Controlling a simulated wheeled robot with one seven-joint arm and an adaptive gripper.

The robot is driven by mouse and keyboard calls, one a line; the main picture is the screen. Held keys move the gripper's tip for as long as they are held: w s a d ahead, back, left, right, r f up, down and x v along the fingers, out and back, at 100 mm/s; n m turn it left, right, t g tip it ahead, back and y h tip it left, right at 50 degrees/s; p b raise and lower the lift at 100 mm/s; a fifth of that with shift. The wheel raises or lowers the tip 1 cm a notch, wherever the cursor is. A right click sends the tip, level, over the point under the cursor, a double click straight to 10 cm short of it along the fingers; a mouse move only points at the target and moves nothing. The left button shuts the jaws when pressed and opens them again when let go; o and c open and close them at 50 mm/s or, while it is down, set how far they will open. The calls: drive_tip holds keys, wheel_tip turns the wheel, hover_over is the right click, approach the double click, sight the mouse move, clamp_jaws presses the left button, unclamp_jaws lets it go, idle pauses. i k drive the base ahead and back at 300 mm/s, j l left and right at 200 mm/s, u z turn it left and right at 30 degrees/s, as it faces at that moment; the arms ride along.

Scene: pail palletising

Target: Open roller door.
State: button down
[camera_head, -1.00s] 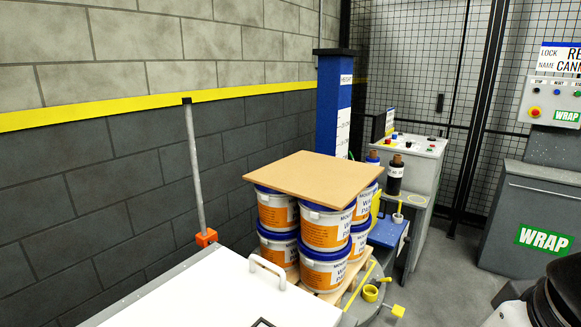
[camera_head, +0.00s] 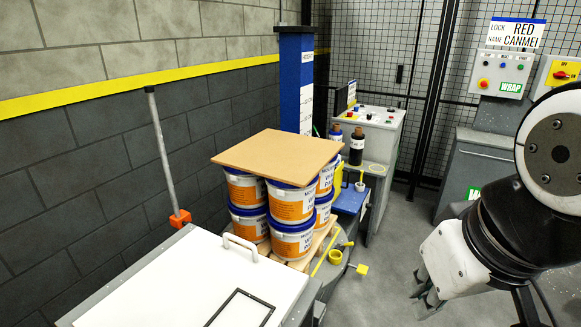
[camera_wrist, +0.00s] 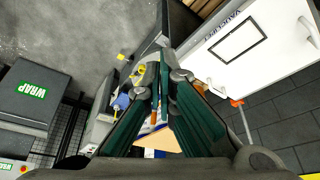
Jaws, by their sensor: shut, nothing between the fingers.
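I cannot make out a surface that is clearly a roller door. In the head view, a white panel (camera_head: 190,275) with a pale handle (camera_head: 240,246) and a dark rectangular outline lies at the front left. The panel also shows at the upper right of the wrist view (camera_wrist: 262,62). A grey cabinet (camera_head: 478,158) with a green WRAP label stands at the right, partly hidden by my arm. My gripper (camera_head: 425,299) hangs to the right of the panel, apart from it and from the cabinet. In the wrist view its green fingers (camera_wrist: 164,82) are together, with nothing held.
Stacked pails (camera_head: 292,236) stand on a wooden pallet under a brown board (camera_head: 278,157). A blue post (camera_head: 296,82), a control console (camera_head: 375,125) and a mesh fence stand behind. A grey pole (camera_head: 160,150) rises beside the white panel. Grey floor is clear around my gripper.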

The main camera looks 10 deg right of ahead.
sight(338, 176)
drive_tip(key=i+l+z, duration=0.1)
drive_tip(key=i+l, duration=0.2)
drive_tip(key=i+l+z, duration=0.1)
drive_tip(key=i+l, duration=0.15)
drive_tip(key=i, duration=0.25)
drive_tip(key=i+l+z, duration=0.1)
drive_tip(key=i+l, duration=0.15)
drive_tip(key=i, duration=0.2)
drive_tip(key=i+l+z, duration=0.15)
drive_tip(key=i, duration=0.3)
drive_tip(key=i+l+z, duration=0.1)
drive_tip(key=i, duration=0.3)
drive_tip(key=l, duration=0.1)
